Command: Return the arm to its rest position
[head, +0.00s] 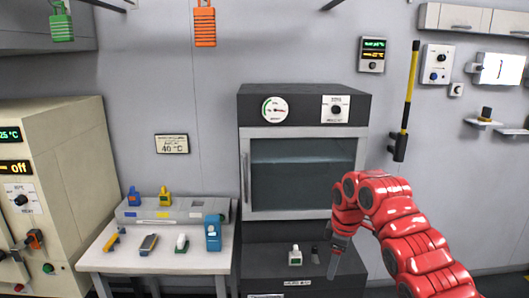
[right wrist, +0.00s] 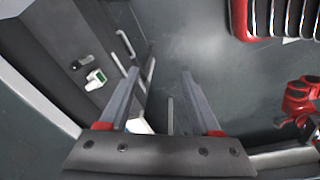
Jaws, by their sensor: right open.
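My right arm, red and jointed, comes in from the lower right in the head view. Its gripper (head: 336,262) hangs pointing down in front of the dark cabinet. In the right wrist view the right gripper (right wrist: 160,75) has its two grey fingers spread apart, with nothing held between them and the dark floor beyond. My left gripper does not show in the head view.
A dark cabinet (head: 250,104) with a glass door stands behind the gripper. A white table (head: 190,262) with several small items stands left.

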